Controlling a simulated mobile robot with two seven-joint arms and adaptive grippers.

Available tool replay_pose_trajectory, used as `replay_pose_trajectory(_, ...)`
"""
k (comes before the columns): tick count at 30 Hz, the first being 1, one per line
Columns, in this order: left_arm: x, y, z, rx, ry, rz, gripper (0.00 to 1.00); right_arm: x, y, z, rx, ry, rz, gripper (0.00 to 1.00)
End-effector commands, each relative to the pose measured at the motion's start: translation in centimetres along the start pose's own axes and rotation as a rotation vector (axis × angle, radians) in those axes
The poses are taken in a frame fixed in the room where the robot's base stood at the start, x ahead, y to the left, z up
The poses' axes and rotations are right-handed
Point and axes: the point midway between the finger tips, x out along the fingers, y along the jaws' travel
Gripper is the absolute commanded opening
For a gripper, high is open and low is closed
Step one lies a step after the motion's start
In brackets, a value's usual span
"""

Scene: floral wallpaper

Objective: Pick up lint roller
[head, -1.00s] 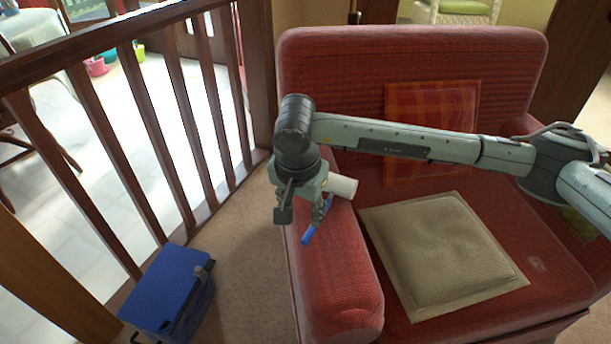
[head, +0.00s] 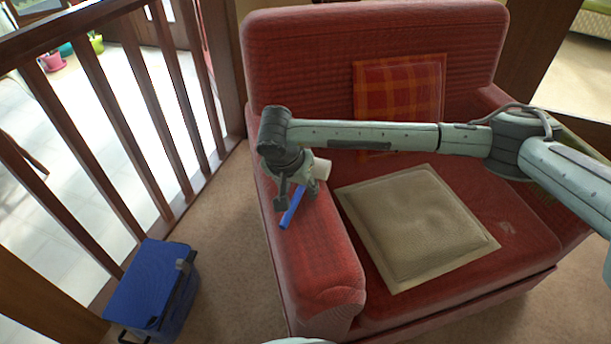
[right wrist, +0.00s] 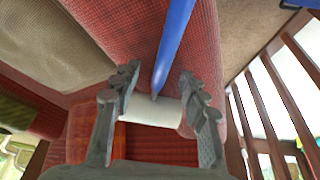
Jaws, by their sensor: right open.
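The lint roller lies on the left armrest of a red armchair (head: 315,275). Its blue handle (head: 292,209) points toward the chair's front, and its white roll (head: 322,169) shows beside my gripper. My right gripper (head: 292,193) is right over it, pointing down, and partly hides it. In the right wrist view, the open fingers (right wrist: 160,95) stand on either side of the roller, with the white roll (right wrist: 152,111) and the blue handle (right wrist: 175,40) between them. I cannot tell whether the fingers touch it. My left gripper is not in view.
A beige cushion (head: 415,225) lies on the seat and a plaid cushion (head: 398,100) leans on the backrest. A blue cooler box (head: 150,285) stands on the floor at left. A wooden railing (head: 115,130) runs along the left side.

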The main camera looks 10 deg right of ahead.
Motion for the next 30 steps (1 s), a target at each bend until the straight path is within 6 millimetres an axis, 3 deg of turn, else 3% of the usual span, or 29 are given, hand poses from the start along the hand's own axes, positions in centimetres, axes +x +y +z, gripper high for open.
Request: replay_pose_trajectory(30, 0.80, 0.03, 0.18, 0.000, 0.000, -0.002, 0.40, 0.39, 0.00, 0.20, 0.000, 0.000, 0.000, 0.44)
